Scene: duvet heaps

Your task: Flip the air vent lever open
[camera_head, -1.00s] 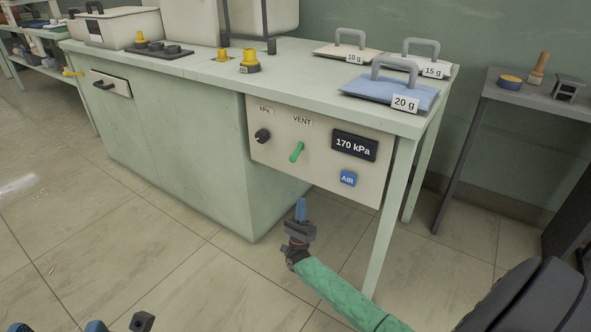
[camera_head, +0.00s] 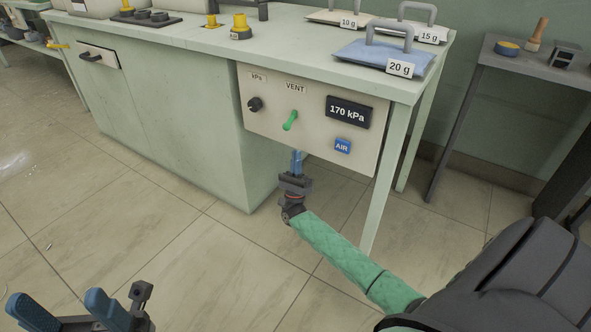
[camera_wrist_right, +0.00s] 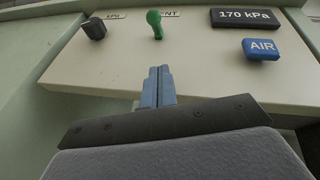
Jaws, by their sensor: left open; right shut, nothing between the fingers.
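The green vent lever (camera_head: 290,120) sits on the cream control panel (camera_head: 312,140) under the VENT label, tilted with its upper end to the right in the head view. It also shows in the right wrist view (camera_wrist_right: 154,24), partly over the label. My right gripper (camera_head: 296,156) is shut and empty, its blue fingers pointing up just below the lever at the panel's lower edge. In the right wrist view its fingers (camera_wrist_right: 157,82) are together, below the lever and apart from it. My left gripper (camera_head: 55,305) is open and empty over the floor at lower left.
The panel also holds a black kPa knob (camera_head: 254,104), a 170 kPa display (camera_head: 348,111) and a blue AIR button (camera_head: 342,146). A table leg (camera_head: 378,190) stands right of my right gripper. Weighted pads, including the 20 g one (camera_head: 380,56), lie on the tabletop.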

